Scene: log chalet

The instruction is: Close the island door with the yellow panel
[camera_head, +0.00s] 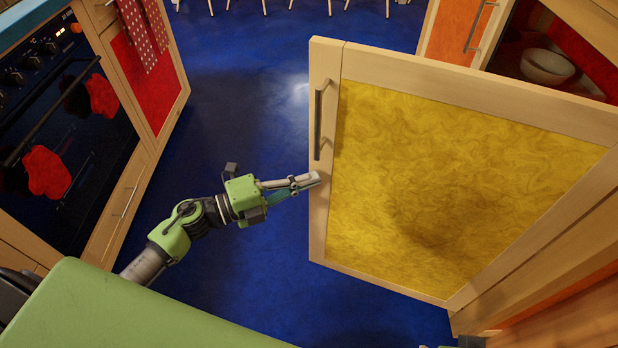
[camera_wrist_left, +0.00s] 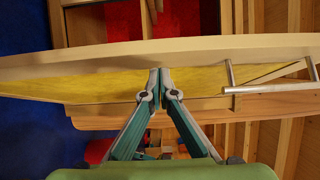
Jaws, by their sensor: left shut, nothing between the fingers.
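The island door with the yellow panel (camera_head: 450,185) stands open on the right of the head view, with a light wood frame and a grey bar handle (camera_head: 319,120) near its free edge. My left gripper (camera_head: 316,179) is shut and empty. Its fingertips are at the door frame's free edge, below the handle; whether they touch cannot be told. In the left wrist view the closed fingertips (camera_wrist_left: 160,70) overlap the yellow panel (camera_wrist_left: 90,83), with the handle (camera_wrist_left: 270,88) to their right.
An oven (camera_head: 60,120) and a red-panelled cabinet (camera_head: 145,80) with a hanging dotted towel stand on the left. A bowl (camera_head: 547,66) sits in the open island compartment behind the door. The blue floor (camera_head: 250,85) between is clear. Chair legs show at the far end.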

